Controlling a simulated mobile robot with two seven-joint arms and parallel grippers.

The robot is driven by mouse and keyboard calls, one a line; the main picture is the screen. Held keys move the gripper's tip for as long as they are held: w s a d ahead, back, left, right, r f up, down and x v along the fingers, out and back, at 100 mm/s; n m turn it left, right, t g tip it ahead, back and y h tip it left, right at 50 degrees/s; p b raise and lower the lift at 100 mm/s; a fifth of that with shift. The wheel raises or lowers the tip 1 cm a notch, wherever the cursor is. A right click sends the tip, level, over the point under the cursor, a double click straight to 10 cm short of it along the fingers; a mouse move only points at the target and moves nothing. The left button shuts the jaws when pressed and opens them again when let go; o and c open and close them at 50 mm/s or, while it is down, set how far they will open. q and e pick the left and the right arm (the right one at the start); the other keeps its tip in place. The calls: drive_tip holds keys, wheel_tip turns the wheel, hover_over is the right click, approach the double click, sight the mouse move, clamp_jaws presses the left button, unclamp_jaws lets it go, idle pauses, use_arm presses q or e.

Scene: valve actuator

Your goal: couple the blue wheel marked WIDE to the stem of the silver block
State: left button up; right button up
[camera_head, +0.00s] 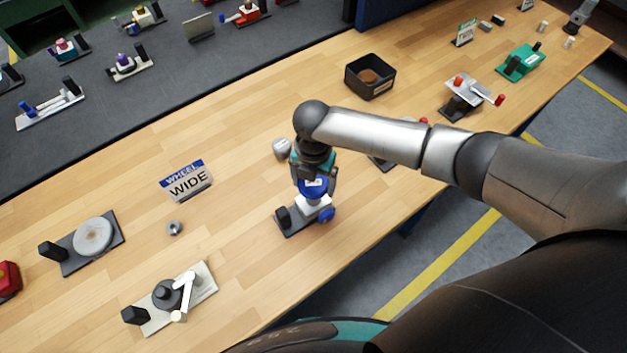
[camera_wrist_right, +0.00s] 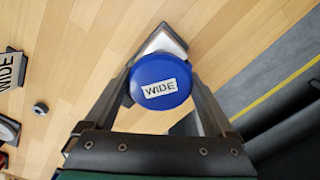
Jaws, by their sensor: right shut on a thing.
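The blue wheel with a white WIDE label (camera_wrist_right: 160,80) is between the two fingers of my right gripper (camera_wrist_right: 160,88), label facing the wrist camera. In the head view my right gripper (camera_head: 314,184) points down with the blue wheel (camera_head: 312,189) in it. Directly under the wheel is a pale silver block (camera_head: 312,204) on a dark base plate; its edge also shows behind the wheel in the wrist view (camera_wrist_right: 160,42). The stem is hidden by the wheel, and I cannot tell whether the wheel touches it. My left gripper is not in view.
A black post (camera_head: 283,216) and a blue round part (camera_head: 326,214) stand by the block. A WHEEL WIDE sign (camera_head: 187,181) stands to the left. A grey disc fixture (camera_head: 93,236), white-lever fixture (camera_head: 178,296) and black bin (camera_head: 370,77) are also on the table.

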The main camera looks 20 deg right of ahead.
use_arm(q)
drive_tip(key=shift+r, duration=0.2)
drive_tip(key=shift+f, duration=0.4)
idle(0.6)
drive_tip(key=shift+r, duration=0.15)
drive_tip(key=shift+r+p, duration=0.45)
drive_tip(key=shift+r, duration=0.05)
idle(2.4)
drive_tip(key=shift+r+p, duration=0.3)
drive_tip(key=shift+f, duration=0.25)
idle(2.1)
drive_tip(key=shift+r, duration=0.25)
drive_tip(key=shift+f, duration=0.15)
